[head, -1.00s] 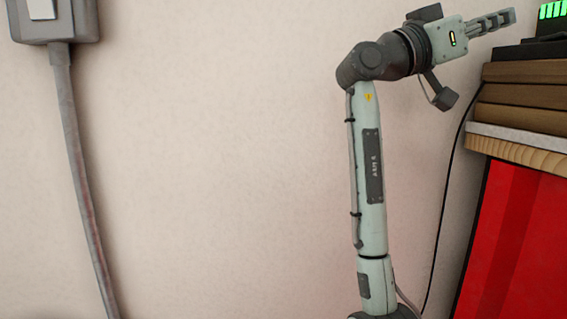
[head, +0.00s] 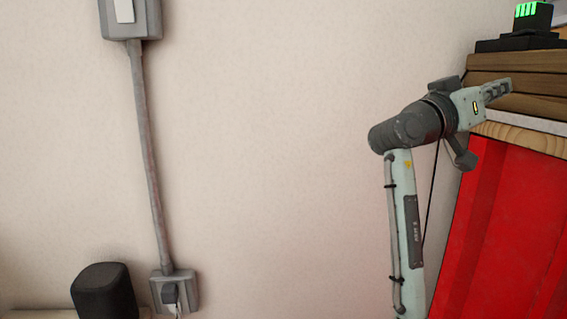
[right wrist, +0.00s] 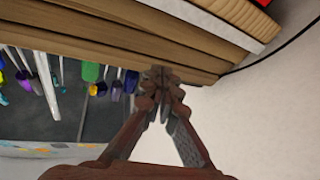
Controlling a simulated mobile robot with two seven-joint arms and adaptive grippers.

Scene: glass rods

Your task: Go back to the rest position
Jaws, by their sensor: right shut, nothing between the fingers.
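My right gripper (head: 505,86) is at the right side of the head view, on my raised right arm. Its fingers point right, in front of the stacked wooden boards as seen from the head. In the right wrist view the two fingers of the right gripper (right wrist: 163,80) come together at the tips, with nothing held between them. My left gripper is not in view.
Wooden boards (head: 490,92) top a red panel (head: 510,215) at the right. A black device (head: 520,42) with green lights stands on them. The wall (head: 270,150) is open in the middle. A black box (head: 104,292) and wall socket (head: 174,292) sit lower left. Colourful hanging items (right wrist: 90,72) show in the wrist view.

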